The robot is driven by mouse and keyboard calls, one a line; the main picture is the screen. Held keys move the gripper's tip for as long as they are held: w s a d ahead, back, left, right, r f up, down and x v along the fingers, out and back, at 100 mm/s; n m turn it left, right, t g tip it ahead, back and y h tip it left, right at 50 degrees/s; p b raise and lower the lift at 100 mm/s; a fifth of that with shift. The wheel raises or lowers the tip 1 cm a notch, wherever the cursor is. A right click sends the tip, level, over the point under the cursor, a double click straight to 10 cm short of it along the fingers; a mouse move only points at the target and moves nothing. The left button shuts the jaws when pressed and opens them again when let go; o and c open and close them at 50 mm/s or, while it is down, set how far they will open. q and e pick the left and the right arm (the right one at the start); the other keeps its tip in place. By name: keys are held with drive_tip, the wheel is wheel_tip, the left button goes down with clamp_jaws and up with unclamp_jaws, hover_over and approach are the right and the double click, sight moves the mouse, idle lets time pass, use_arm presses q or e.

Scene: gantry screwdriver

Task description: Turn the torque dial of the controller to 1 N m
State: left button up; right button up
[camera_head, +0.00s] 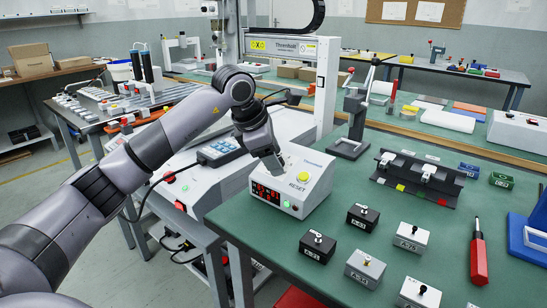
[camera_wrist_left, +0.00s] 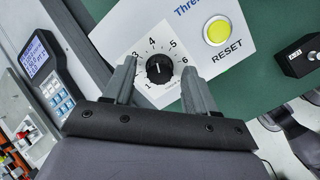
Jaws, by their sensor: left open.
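The controller (camera_head: 318,196) is a white box with a red digital display, a yellow RESET button (camera_head: 303,177) and a green button on the near left of the green table. My left gripper (camera_head: 279,166) reaches down over its top and hides the dial in the head view. In the left wrist view the black torque dial (camera_wrist_left: 159,68) sits between the fingers of my open left gripper (camera_wrist_left: 158,72). The fingers stand on both sides of the knob, apparently apart from it. Its white mark seems to point near 4. The left finger covers part of the scale. My right gripper is out of view.
Small boxes with knobs (camera_head: 363,217) stand right of the controller, with a red screwdriver (camera_head: 479,255) farther right. A black stand (camera_head: 350,145) and a dark rack (camera_head: 418,182) are behind. A handheld panel (camera_head: 219,151) lies left of the controller.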

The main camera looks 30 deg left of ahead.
use_arm(q)
drive_tip(key=shift+c, duration=0.4)
clamp_jaws()
drive_tip(key=c, duration=1)
unclamp_jaws()
